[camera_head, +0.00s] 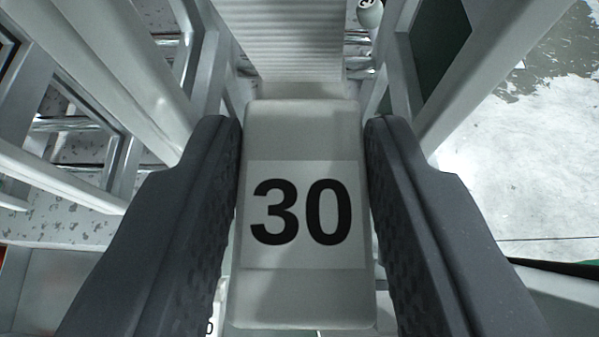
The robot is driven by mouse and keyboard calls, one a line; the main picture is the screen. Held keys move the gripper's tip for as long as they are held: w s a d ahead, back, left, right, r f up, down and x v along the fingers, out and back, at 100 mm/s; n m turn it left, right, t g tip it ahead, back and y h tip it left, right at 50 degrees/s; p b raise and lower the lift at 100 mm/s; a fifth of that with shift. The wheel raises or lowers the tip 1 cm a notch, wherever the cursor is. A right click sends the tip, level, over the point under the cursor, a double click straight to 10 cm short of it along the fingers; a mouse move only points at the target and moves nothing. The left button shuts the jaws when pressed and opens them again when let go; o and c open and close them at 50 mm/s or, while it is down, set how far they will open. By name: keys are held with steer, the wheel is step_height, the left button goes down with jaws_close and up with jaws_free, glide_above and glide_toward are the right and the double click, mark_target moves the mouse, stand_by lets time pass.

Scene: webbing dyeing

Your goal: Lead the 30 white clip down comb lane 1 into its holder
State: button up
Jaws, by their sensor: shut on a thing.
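The white clip (308,297) fills the middle of the view and carries a label with a black "30". My gripper (305,215) is shut on it, with one dark textured finger along each side. A white ribbed webbing strip (285,40) runs away from the clip's far end. Pale bars of the comb frame (120,60) rise to the left and right of the strip, so the clip lies between them. The holder cannot be made out; the area under the clip is hidden by it and the fingers.
Shiny metal rods (75,124) cross behind the bars at the left. A rounded knob with a number (370,14) stands at the top, right of the strip. Worn grey floor (540,150) is open at the right. Part of another label shows at the bottom, left of the clip.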

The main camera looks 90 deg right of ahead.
steer(key=f+b, duration=0.7)
steer(key=f, duration=0.4)
steer(key=f+b, duration=0.8)
steer(key=f, duration=0.4)
steer(key=shift+w+a+f+b, duration=0.1)
steer(key=shift+w+f+b, duration=0.1)
steer(key=shift+b, duration=0.1)
stand_by(0.8)
stand_by(0.3)
steer(key=o, duration=1.1)
steer(key=shift+a, duration=0.1)
